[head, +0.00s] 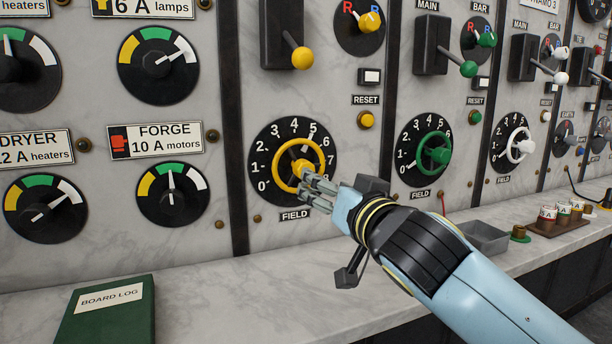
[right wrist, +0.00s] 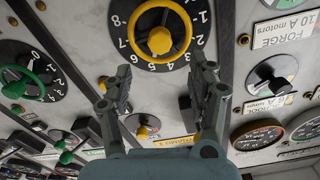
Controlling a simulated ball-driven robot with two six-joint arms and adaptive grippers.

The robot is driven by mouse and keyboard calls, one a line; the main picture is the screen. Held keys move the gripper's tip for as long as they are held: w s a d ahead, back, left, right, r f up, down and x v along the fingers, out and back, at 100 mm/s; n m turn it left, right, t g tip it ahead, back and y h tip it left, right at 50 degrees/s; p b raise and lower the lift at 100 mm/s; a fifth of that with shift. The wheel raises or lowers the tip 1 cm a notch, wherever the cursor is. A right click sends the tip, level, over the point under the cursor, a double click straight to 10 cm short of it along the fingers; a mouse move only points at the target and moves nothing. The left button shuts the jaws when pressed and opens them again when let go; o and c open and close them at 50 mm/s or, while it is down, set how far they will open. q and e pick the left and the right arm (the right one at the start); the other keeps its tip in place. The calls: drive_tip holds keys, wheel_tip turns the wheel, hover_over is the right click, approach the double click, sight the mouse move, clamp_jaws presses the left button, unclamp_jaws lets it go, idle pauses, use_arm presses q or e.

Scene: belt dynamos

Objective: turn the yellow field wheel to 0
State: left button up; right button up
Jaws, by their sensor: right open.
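The yellow field wheel (head: 289,184) sits on a black dial (head: 263,160) above the FIELD label, with numbers rising from 0 at its lower left. I cannot make out where its pointer stands. My right gripper (head: 322,188) is just in front of the wheel's lower right side and hides part of the dial there. In the right wrist view, the wheel (right wrist: 180,48) shows upside down beyond the fingertips. My right gripper (right wrist: 160,78) is open there, its fingers apart with nothing between them. My left gripper is not in view.
A yellow reset button (head: 367,120) and a yellow-knobbed lever (head: 302,58) stick out above. A green field wheel (head: 424,157) and a white one (head: 513,148) are to the right. The ledge below holds a green log book (head: 105,318) and a grey tray (head: 486,238).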

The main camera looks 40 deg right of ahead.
drive_tip(key=p+x, duration=0.1)
drive_tip(key=x, duration=0.9)
drive_tip(key=shift+w+d, duration=0.1)
drive_tip(key=c, duration=1.1)
drive_tip(key=shift+c, duration=0.2)
